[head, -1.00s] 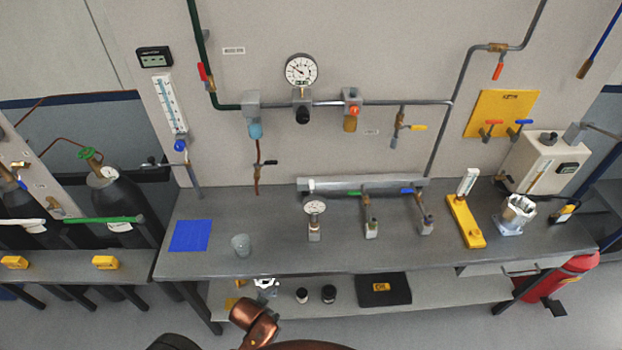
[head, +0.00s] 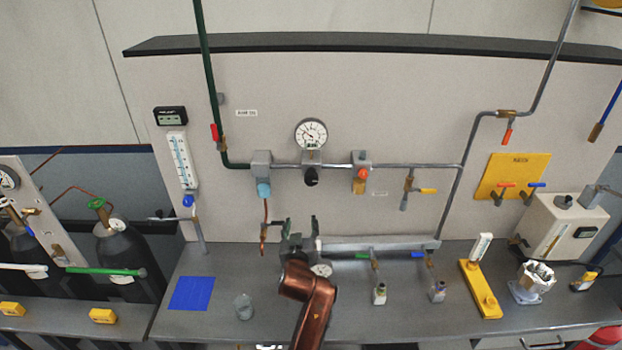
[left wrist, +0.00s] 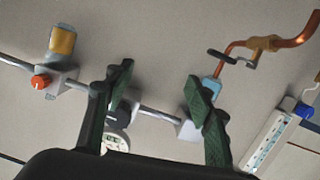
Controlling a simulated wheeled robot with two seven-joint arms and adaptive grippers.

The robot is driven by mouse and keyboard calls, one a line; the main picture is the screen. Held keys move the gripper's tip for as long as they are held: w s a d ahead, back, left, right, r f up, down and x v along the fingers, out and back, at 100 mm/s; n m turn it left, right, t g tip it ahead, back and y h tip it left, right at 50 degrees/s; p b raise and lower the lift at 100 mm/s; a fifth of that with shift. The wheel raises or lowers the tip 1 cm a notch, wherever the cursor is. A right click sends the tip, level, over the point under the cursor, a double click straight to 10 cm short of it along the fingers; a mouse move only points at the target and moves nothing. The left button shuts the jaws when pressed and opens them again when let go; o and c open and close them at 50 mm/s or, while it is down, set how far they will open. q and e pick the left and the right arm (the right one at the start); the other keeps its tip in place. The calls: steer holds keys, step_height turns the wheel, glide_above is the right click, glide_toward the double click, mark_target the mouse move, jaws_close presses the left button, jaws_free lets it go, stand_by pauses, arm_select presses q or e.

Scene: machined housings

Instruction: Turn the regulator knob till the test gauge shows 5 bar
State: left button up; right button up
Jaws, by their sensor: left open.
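The black regulator knob (head: 311,177) hangs on the wall pipe, below a round white gauge (head: 311,133) with a dark needle. The needle's reading is too small to tell. My left gripper (head: 300,226) is open and empty, its fingers pointing up at the wall, below the knob and apart from it. In the left wrist view the open fingers (left wrist: 162,100) stand before the pipe. There the gauge (left wrist: 116,141) shows partly, and the left finger covers much of the regulator. My right gripper is out of view.
A blue-bowled unit (head: 263,188) and an orange-knobbed unit (head: 361,176) flank the regulator on the pipe. A copper tube with a valve (head: 264,236) hangs left of the gripper. A grey manifold (head: 385,243) lies at right. A glass (head: 243,306) stands on the bench.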

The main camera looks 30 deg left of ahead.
arm_select(q)
steer(key=n+t+y, duration=0.1)
steer(key=n+t, duration=0.1)
glide_toward(311, 180)
steer(key=x, duration=0.4)
steer(key=shift+w+r, duration=0.1)
steer(key=p+x, duration=0.1)
steer(key=x, duration=0.6)
steer(key=shift+w+a, duration=0.25)
steer(key=c, duration=1.2)
steer(key=shift+p, duration=0.3)
